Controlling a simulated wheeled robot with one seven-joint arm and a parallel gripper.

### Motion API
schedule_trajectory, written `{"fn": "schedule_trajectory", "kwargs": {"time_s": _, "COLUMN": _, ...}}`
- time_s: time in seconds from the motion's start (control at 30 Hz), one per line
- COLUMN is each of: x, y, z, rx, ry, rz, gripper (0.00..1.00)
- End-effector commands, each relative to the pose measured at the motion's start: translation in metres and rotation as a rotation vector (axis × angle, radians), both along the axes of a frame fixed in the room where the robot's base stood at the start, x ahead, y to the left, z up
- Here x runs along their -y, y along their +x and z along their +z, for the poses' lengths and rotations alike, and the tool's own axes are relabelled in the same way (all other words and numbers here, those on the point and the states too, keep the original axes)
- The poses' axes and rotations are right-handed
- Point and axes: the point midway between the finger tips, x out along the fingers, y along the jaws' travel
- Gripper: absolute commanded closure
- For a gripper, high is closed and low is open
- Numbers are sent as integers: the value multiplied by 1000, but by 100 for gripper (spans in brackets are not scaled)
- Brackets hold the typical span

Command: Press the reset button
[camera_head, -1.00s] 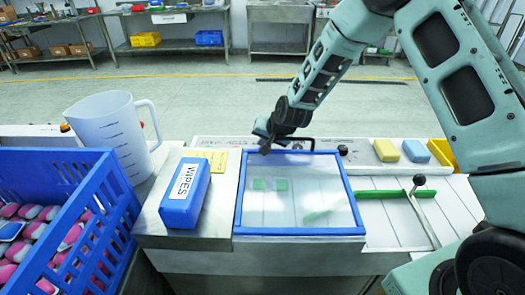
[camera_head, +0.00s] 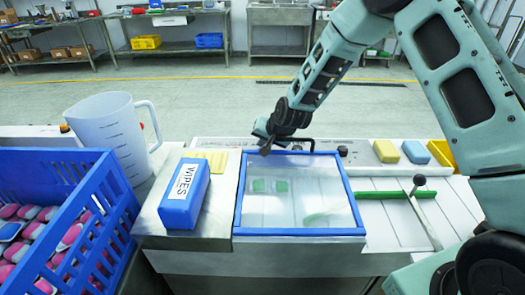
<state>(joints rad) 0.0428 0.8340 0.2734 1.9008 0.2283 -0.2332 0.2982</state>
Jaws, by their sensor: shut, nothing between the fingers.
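My gripper (camera_head: 265,148) is shut and empty. It points down over the back edge of the blue-framed clear cover (camera_head: 300,230), close to the pale control strip (camera_head: 218,143) behind it. I cannot tell whether its tips touch anything. The reset button cannot be made out; part of the strip is hidden behind my gripper. A dark knob (camera_head: 342,150) stands on the strip to the right of my gripper.
A blue wipes box (camera_head: 184,195) and a yellow pad (camera_head: 217,158) sit left of the cover. A measuring jug (camera_head: 108,135) and a blue crate (camera_head: 100,205) stand further left.

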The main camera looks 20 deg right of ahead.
Motion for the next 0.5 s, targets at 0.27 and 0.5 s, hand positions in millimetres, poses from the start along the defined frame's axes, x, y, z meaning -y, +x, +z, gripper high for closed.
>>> {"fn": "schedule_trajectory", "kwargs": {"time_s": 0.27, "x": 3, "y": -8, "z": -21, "rx": -25, "ry": -9, "rz": 5, "gripper": 100}}
{"fn": "schedule_trajectory", "kwargs": {"time_s": 0.5, "x": 3, "y": -8, "z": -24, "rx": -25, "ry": -10, "rz": 4, "gripper": 100}}
